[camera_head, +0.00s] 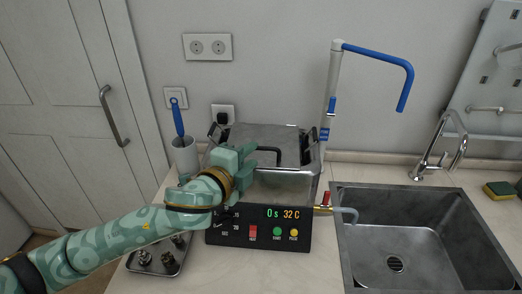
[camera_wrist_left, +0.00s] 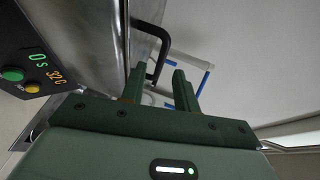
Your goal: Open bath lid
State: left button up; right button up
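The metal bath (camera_head: 285,187) stands on the counter, with a control panel (camera_head: 258,227) on its front reading 0 s and 32 C. Its grey lid (camera_head: 262,133) lies over the top and looks closed. A black bent lid handle (camera_head: 270,150) stands on the lid; it also shows in the left wrist view (camera_wrist_left: 162,45). My left gripper (camera_head: 250,160) is just left of the handle. In the left wrist view its two green fingers (camera_wrist_left: 160,75) are apart and empty, with the handle just beyond the fingertips. My right gripper is not in view.
A metal tray (camera_head: 158,262) with small fittings lies at the front left, below my left arm. A cup (camera_head: 185,157) with a blue-handled brush stands left of the bath. A blue-tipped pipe (camera_head: 380,57) rises behind right. A sink (camera_head: 420,240) is at the right.

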aim_at(259, 149)
pick_arm(q)
jog(key=x, duration=0.4)
jog(key=shift+w+d+f+b, duration=0.1)
jog(key=shift+w+b, duration=0.15)
jog(key=shift+b, duration=0.15)
jog(key=shift+w+d, duration=0.2)
jog(key=shift+w, duration=0.25)
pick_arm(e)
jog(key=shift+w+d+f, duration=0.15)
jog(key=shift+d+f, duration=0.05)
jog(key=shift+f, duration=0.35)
